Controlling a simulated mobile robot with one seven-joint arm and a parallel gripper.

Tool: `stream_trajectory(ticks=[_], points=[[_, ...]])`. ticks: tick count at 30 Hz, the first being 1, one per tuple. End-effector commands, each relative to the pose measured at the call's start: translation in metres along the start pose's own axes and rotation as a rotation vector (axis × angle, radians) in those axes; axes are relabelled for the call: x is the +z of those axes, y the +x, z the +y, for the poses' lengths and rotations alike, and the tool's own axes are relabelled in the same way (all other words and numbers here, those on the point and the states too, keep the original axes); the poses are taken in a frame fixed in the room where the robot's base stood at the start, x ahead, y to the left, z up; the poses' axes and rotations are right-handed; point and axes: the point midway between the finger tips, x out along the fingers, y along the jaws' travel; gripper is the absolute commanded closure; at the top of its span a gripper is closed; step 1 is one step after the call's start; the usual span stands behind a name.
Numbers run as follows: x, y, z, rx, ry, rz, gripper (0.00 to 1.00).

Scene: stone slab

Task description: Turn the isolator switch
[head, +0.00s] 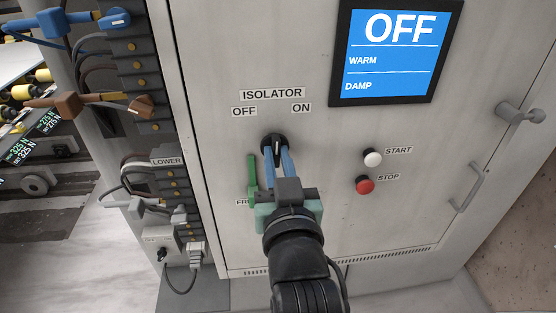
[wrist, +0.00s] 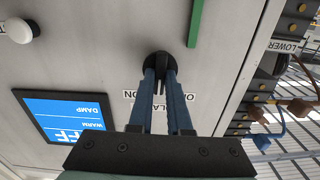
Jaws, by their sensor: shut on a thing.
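The isolator switch (head: 275,138) is a round black knob on the grey cabinet door, below the labels ISOLATOR, OFF and ON. Its raised grip stands roughly upright in the head view; I cannot tell exactly which label it points to. My gripper (head: 278,153) reaches up from below with two blue fingers, one on each side of the grip, shut on it. In the wrist view the knob (wrist: 162,58) sits between the fingertips (wrist: 160,76), with the labels partly hidden behind the fingers. The screen (head: 397,50) reads OFF, WARM, DAMP.
A green bar handle (head: 252,178) stands close to the left of my fingers. A white START button (head: 373,157) and a red STOP button (head: 364,185) are to the right. A grey door handle (head: 467,190) is further right. Terminals and cables (head: 130,75) line the left side.

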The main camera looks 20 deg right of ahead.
Motion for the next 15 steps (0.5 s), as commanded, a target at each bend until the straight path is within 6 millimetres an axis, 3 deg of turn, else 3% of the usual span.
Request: stream_trajectory(ticks=[15], points=[[0.0017, -0.0001, -0.0011, -0.001, -0.471, -0.002, 1.00]])
